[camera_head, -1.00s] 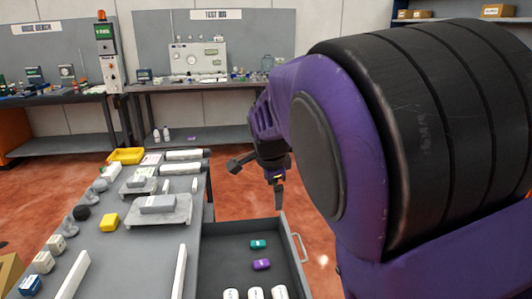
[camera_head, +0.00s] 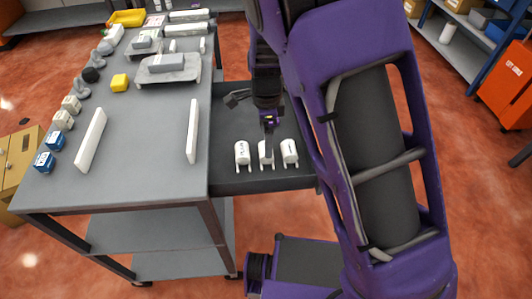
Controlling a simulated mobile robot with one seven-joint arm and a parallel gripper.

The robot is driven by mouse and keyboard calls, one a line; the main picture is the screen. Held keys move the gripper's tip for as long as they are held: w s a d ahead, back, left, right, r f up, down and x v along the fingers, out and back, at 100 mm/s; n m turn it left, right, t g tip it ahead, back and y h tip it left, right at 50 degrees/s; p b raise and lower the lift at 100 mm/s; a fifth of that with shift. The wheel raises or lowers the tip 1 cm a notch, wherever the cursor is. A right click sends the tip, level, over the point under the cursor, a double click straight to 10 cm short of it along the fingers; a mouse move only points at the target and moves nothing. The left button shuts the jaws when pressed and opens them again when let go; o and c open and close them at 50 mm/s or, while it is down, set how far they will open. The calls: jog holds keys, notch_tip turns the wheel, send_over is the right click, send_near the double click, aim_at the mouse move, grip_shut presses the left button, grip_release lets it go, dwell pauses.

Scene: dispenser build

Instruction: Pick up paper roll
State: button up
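Three small white cylinders with dark lettering stand in a row in the open drawer; they look like the paper rolls, but the lettering is too small to read. They are the left roll (camera_head: 242,154), the middle roll (camera_head: 263,158) and the right roll (camera_head: 290,152). My gripper (camera_head: 268,154) points down at the middle roll and overlaps its right part in the picture. I cannot tell whether it touches the roll or whether its fingers are open.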

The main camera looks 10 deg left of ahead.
aim_at(263, 160)
jog(key=shift+f+b, duration=0.65)
jog(key=shift+f, duration=2.15)
jog(key=shift+c, duration=0.3)
jog(key=shift+r, duration=0.1)
jog(key=c, duration=1.5)
